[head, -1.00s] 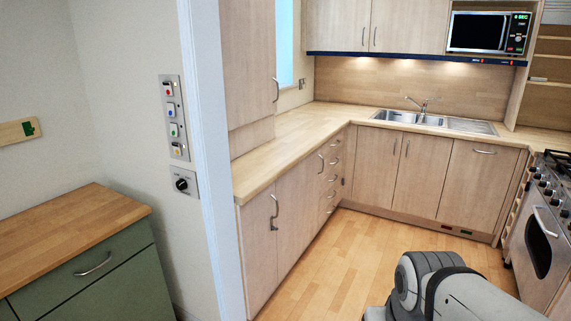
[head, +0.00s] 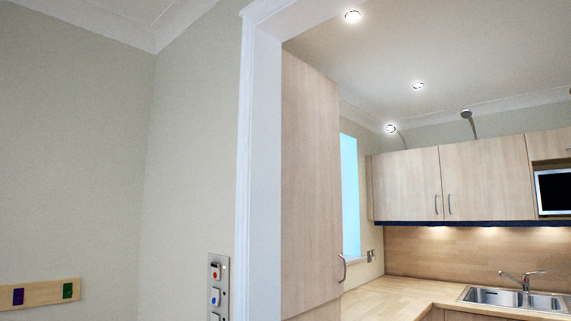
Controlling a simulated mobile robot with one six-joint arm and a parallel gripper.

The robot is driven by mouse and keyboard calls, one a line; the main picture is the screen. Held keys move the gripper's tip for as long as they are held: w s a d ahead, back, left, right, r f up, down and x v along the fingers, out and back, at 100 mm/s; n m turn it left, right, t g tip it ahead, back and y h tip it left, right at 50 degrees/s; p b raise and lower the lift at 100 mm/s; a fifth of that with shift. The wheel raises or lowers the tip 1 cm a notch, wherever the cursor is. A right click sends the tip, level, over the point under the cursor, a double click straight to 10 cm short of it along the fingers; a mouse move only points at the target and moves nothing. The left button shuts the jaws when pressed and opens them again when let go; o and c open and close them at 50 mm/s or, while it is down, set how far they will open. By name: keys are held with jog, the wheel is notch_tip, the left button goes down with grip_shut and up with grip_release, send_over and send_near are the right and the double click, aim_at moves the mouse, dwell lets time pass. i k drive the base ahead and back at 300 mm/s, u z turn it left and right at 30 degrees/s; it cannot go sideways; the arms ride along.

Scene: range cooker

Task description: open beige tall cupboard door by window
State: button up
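The beige tall cupboard door (head: 309,185) is in the head view, just right of the white door frame and left of the window (head: 350,195). It looks shut. Its curved metal handle (head: 342,268) is at the lower right edge of the door. The cupboard's lower end is cut off or hidden at the bottom of the picture. My gripper is not in view, and no part of my arm shows.
The white door frame (head: 258,170) stands between me and the cupboard. A wooden worktop (head: 385,298) runs beside the cupboard toward the sink (head: 495,296). Wall cupboards (head: 450,182) and a microwave (head: 554,191) are at the right. A switch panel (head: 214,285) is on the near wall.

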aim_at(313, 261)
jog(key=z, duration=0.55)
jog(key=i, duration=0.95)
jog(key=z, duration=1)
jog(key=i, duration=1.55)
jog(key=u, duration=0.5)
jog(key=i, duration=1.2)
jog(key=u, duration=0.8)
jog(key=k, duration=0.9)
jog(key=u, duration=0.15)
jog(key=i, duration=0.95)
jog(key=z, duration=0.05)
